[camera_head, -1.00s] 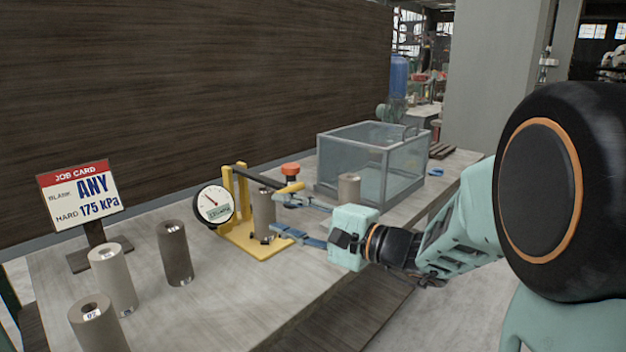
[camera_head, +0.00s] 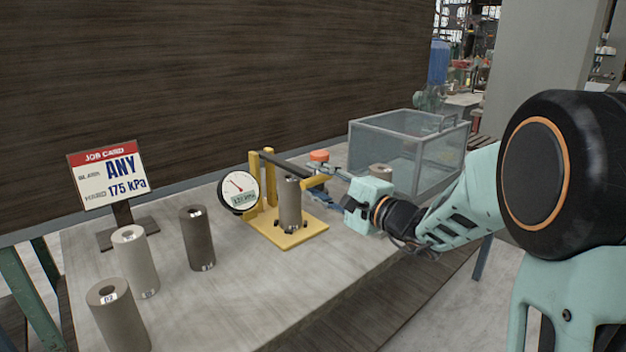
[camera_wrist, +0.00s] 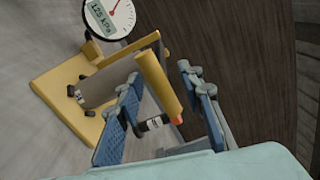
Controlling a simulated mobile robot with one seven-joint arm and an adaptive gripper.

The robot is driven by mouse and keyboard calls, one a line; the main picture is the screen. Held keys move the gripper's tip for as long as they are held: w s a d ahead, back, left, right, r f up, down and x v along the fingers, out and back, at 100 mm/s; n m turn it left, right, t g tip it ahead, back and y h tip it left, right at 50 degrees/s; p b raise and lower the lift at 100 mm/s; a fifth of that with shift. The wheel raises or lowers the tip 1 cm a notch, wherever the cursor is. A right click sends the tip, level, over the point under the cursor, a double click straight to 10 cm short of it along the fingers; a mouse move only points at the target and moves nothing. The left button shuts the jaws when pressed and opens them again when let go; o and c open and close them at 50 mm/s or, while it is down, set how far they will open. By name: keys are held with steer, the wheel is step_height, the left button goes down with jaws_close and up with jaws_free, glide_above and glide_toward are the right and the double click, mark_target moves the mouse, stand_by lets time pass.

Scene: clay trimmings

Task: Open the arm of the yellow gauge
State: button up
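The yellow gauge (camera_head: 302,238) stands on the table, with a round white dial (camera_head: 238,190) on its left. A grey cylinder (camera_head: 290,208) stands upright on its base. A dark arm with a yellow end piece (camera_head: 315,182) reaches across above the cylinder towards my gripper. My gripper (camera_head: 332,188) is at that end piece. In the wrist view the yellow end piece (camera_wrist: 158,82) lies between my two blue fingers (camera_wrist: 158,85). The fingers are apart, with a gap on the right finger's side; contact with the left finger cannot be told.
A clear-walled tank (camera_head: 405,160) stands behind my gripper, with another cylinder (camera_head: 381,171) by it. A red-topped object (camera_head: 319,157) is behind the gauge. A job card (camera_head: 107,175), a dark cylinder (camera_head: 197,240) and two pale cylinders (camera_head: 135,262) (camera_head: 118,318) stand on the left.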

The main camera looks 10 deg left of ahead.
steer(key=shift+w+a, duration=0.45)
steer(key=shift+a, duration=0.1)
jaws_close()
